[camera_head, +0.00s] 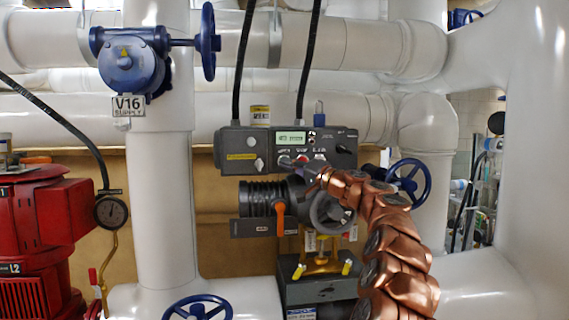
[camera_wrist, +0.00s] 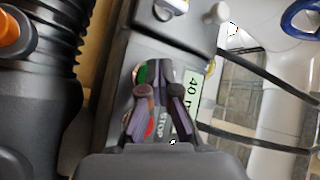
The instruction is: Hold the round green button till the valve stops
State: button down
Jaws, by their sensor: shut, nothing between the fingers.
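The grey control box (camera_head: 243,151) carries a lit display (camera_head: 291,138), which shows in the wrist view as a pale green strip (camera_wrist: 191,88). In the wrist view the green button (camera_wrist: 141,75) is partly hidden behind my gripper (camera_wrist: 155,73). My gripper is shut and empty, with its tips at the green button. I cannot tell whether they press on it. A red patch (camera_wrist: 150,127) beside the STOP label (camera_wrist: 162,126) shows between the fingers. In the head view my gripper (camera_head: 294,162) reaches the box's lower edge and the green button cannot be made out.
Below the box are a ribbed dark actuator (camera_head: 263,198) with an orange lever (camera_head: 280,213) and a blue handwheel (camera_head: 409,181) to the right. Black cables (camera_head: 242,62) rise from the box. White pipes and a red pump (camera_head: 36,211) surround the spot.

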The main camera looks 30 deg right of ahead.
jog(key=shift+s, duration=0.15)
jog(key=shift+s+a+b, duration=0.35)
jog(key=shift+s+b, duration=0.3)
jog(key=shift+b, duration=0.2)
jog(key=s+b, duration=0.1)
jog(key=s+a+b, duration=0.1)
jog(key=s, duration=0.1)
jog(key=s+a+b, duration=0.1)
jog(key=shift+s+b, duration=0.3)
jog(key=shift+b, duration=0.05)
dwell(0.5)
